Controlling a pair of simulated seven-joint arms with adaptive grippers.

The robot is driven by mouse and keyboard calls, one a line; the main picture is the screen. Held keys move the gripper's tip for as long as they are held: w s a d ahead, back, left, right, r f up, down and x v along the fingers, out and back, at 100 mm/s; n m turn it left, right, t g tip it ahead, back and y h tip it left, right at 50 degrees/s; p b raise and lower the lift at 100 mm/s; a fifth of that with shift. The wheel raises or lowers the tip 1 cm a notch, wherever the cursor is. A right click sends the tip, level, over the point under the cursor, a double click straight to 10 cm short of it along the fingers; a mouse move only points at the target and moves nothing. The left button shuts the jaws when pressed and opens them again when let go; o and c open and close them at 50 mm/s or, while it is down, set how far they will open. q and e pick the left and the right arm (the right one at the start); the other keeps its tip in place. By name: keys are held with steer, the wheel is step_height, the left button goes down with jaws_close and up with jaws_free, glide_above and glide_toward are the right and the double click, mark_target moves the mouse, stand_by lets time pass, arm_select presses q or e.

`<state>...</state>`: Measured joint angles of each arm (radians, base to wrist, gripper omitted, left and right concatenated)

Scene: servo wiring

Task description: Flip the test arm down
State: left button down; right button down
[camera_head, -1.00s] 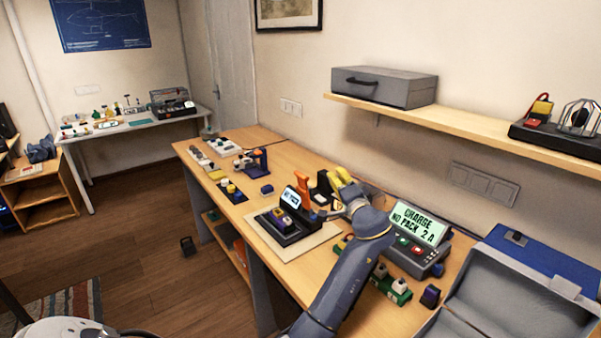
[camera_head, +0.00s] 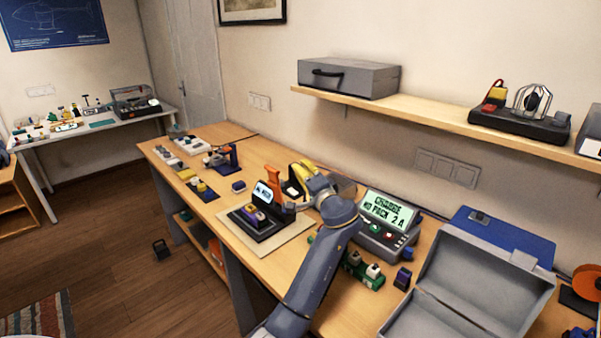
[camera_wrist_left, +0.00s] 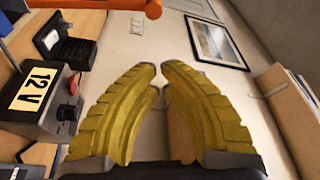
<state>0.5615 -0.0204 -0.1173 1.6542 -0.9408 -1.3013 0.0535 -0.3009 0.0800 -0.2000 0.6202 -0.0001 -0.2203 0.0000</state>
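The orange test arm (camera_head: 274,187) stands upright behind the black test stand (camera_head: 240,224), which carries a small screen (camera_head: 263,192) and a purple and yellow part (camera_head: 256,215). An orange bar (camera_wrist_left: 105,5), apparently the test arm, crosses the top edge of the left wrist view. My left gripper (camera_head: 297,170) has yellow fingers and hovers just right of the orange arm, apart from it. In the left wrist view its fingertips (camera_wrist_left: 159,72) nearly meet, with nothing between them. My right gripper is out of view.
A charger (camera_head: 387,223) with a lit screen stands right of my left arm, near a green block (camera_head: 362,272). An open grey case (camera_head: 480,280) fills the bench's right end. A shelf (camera_head: 420,108) with a grey box (camera_head: 348,77) hangs above.

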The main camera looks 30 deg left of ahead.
mark_target(275, 186)
arm_select(q)
steer(key=a, duration=0.6)
steer(key=shift+w+a+f, duration=0.3)
steer(key=shift+a+f, duration=0.05)
steer(key=shift+a, duration=0.05)
stand_by(0.4)
steer(key=shift+s+a+n, duration=0.2)
steer(key=shift+s+n, duration=0.2)
steer(key=shift+s, duration=0.1)
